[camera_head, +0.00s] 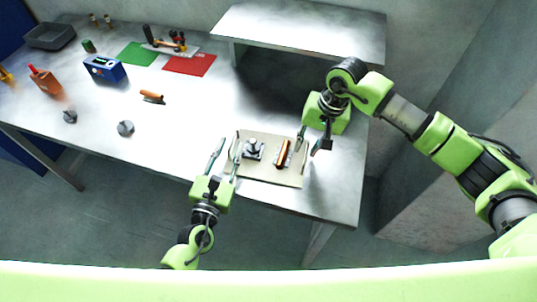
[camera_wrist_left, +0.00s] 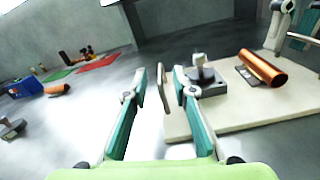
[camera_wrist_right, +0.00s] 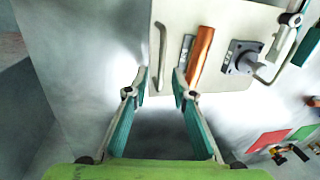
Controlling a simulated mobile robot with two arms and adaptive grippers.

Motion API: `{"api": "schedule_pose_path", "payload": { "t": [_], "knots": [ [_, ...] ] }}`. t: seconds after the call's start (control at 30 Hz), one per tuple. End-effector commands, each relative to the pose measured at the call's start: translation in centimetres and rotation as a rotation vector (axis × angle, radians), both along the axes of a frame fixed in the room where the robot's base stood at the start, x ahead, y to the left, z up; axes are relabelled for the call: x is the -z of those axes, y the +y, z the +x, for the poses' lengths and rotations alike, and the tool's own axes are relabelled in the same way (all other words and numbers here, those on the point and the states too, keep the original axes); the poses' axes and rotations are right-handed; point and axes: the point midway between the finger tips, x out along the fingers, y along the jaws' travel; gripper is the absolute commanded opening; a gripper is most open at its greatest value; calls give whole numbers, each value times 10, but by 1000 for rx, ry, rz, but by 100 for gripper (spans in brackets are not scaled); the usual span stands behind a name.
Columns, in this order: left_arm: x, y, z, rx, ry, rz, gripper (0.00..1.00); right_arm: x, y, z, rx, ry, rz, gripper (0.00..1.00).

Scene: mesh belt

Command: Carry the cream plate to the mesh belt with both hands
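The cream plate (camera_head: 267,163) lies flat near the table's front edge, with a grey clamp-like part (camera_head: 253,149) and an orange cylinder (camera_head: 284,153) on it. It has an upright handle at each end. My left gripper (camera_head: 229,147) is open at the plate's left end; in the left wrist view the left handle (camera_wrist_left: 162,88) shows between its fingertips, apparently unheld. My right gripper (camera_head: 311,143) is open at the right end; in the right wrist view the right handle (camera_wrist_right: 158,45) stands ahead of its fingertips, apart from them. I cannot make out a mesh belt.
The grey table (camera_head: 190,120) extends left, with a blue box (camera_head: 105,69), an orange bottle (camera_head: 46,82), small knobs, and green and red mats (camera_head: 189,65). A raised pale shelf (camera_head: 305,32) stands at the back right. The tabletop behind the plate is clear.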

Motion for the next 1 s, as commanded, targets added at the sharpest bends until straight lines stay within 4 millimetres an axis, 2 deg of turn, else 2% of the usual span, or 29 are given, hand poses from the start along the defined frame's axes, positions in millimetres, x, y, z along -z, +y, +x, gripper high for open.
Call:
{"api": "schedule_pose_path", "payload": {
  "t": [0.13, 0.4, 0.47, 0.5, 0.53, 1.0],
  "knots": [
    [0, -2, 7, -1, -1, -1, 25, 7, 1, 0, -1, 1, 0, 24],
    [0, -2, 7, 0, 0, -1, 25, 8, 1, 0, -1, 0, 0, 24],
    [0, -2, 7, 0, 0, -1, 12, 8, 1, 0, -1, 0, 0, 11],
    [0, -2, 7, 0, 0, -1, 2, 7, 1, 0, -1, 0, 0, 0],
    [0, -2, 7, 0, 0, -1, 0, 7, 1, 0, 0, 0, 0, 0],
    [-5, -2, 8, -1, -6, 2, 0, 3, 1, 2, 1, -3, 0, 0]
  ]
}}
